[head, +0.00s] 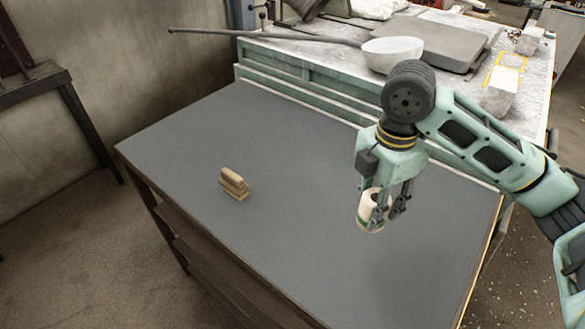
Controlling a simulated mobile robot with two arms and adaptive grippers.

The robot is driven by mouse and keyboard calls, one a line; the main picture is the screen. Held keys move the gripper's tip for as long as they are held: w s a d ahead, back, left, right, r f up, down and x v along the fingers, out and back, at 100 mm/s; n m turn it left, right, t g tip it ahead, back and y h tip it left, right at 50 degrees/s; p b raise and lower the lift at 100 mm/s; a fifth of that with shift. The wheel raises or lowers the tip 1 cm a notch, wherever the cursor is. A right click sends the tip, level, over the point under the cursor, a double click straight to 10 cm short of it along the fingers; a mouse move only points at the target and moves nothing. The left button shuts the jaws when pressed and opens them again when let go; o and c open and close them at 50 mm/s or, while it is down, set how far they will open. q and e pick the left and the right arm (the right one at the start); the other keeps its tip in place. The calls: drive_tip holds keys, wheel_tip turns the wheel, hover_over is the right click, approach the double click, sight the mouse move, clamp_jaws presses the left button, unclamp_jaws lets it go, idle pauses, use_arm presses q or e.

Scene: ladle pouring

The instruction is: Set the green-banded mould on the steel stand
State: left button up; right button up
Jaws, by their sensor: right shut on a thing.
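The green-banded mould (367,213) is a small cream cylinder with an open top and a green band low on its side. My right gripper (388,210) points down and is shut on it, with the fingers covering its right side. The mould looks upright or nearly so, and appears held above the grey tabletop (300,230). I cannot make out a separate steel stand for sure. My left gripper is not in view.
A small wooden block-like piece (234,184) sits left of centre on the otherwise clear tabletop. Behind is a green workbench (300,72) with a long-handled ladle (392,52), a grey slab (432,42) and a pale block (499,91) at right.

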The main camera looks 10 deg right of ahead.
drive_tip(key=shift+w+a, duration=0.15)
drive_tip(key=shift+a, duration=0.05)
drive_tip(key=w+a+f+p, duration=0.1)
drive_tip(key=w+a+f, duration=0.1)
drive_tip(key=a, duration=0.1)
drive_tip(key=w+a+f+p, duration=0.1)
drive_tip(key=a+f, duration=0.1)
drive_tip(key=a, duration=0.1)
drive_tip(key=w+a+f+p, duration=0.1)
drive_tip(key=w+a+f, duration=0.1)
drive_tip(key=a, duration=0.1)
drive_tip(key=shift+w+a+f+p, duration=0.3)
drive_tip(key=shift+a+f, duration=0.05)
drive_tip(key=shift+f, duration=0.05)
wheel_tip(320, 180, down, 3)
drive_tip(key=shift+f+p, duration=0.1)
drive_tip(key=shift+p, duration=0.65)
drive_tip(key=shift+f, duration=0.45)
drive_tip(key=o, duration=1.3)
drive_tip(key=shift+f, duration=0.1)
drive_tip(key=shift+o, duration=0.2)
